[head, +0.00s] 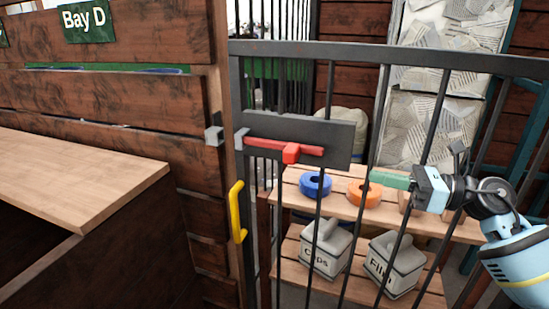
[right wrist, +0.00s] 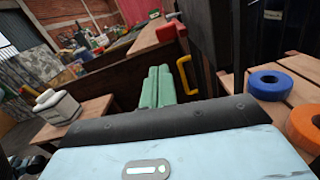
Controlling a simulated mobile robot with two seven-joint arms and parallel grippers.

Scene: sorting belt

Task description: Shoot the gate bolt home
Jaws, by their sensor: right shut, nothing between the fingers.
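The red bolt (head: 265,147) with its red knob (head: 291,154) lies on a dark plate (head: 338,136) on the barred gate. The bolt's left end is at a grey guide (head: 241,138) on the gate's edge. A grey keeper (head: 213,136) sits on the wooden post to the left; no red shows between guide and keeper. My right gripper (head: 374,178) has green fingers, shut and empty, pointing left, to the right of and below the knob. The fingers also show together in the right wrist view (right wrist: 158,86), with a red part (right wrist: 166,32) beyond, probably the knob. My left gripper is out of view.
A yellow handle (head: 238,211) is on the gate's edge below the bolt. Behind the bars, shelves hold a blue ring (head: 315,183), an orange ring (head: 364,192) and labelled containers (head: 327,247). A wooden bench (head: 75,185) stands at left.

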